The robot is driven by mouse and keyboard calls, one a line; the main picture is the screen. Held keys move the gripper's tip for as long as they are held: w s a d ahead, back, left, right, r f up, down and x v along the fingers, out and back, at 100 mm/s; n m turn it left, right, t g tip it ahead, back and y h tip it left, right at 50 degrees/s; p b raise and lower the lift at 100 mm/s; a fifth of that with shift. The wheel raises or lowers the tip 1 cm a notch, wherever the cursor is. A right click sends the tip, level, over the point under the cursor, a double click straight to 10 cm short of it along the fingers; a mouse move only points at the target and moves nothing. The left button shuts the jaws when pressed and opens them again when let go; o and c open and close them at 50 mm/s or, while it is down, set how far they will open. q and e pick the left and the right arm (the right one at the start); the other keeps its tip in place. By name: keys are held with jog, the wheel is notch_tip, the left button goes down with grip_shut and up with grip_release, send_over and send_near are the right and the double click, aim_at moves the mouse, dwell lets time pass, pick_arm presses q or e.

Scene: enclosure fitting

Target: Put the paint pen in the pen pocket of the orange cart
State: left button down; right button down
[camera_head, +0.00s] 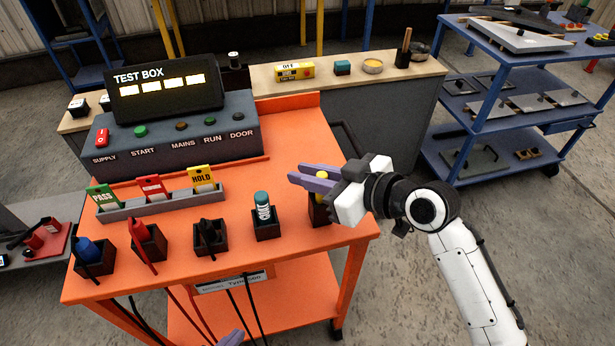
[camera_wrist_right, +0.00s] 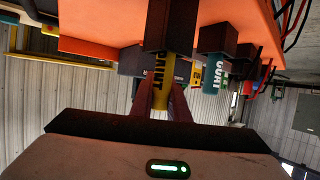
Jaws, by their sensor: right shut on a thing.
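The orange cart (camera_head: 285,150) has a row of black pockets along its near edge. The yellow paint pen (camera_head: 322,178) stands at the right-end black pocket (camera_head: 319,213). In the right wrist view, which is upside down, the pen (camera_wrist_right: 160,70) reads "PAINT" and its lower part goes into the pocket (camera_wrist_right: 158,25). My right gripper (camera_head: 314,179) is shut on the pen's upper end, above the pocket; its purple fingers also show in the wrist view (camera_wrist_right: 164,100). Whether the pen touches the pocket floor is hidden. Only a purple tip of my left gripper (camera_head: 231,339) shows at the bottom edge.
A teal-capped "COAT" bottle (camera_head: 263,208) stands in the neighbouring pocket. Other pockets hold leads and a blue item (camera_head: 90,250). The test box (camera_head: 170,110) and a tag rack (camera_head: 160,203) stand behind. A wooden bench (camera_head: 330,80) and blue shelves (camera_head: 490,110) lie beyond.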

jog(key=shift+f, duration=0.4)
jog(key=c, duration=1.7)
grip_release()
jog(key=v, duration=1.2)
jog(key=shift+b, duration=0.3)
jog(key=shift+f, duration=0.1)
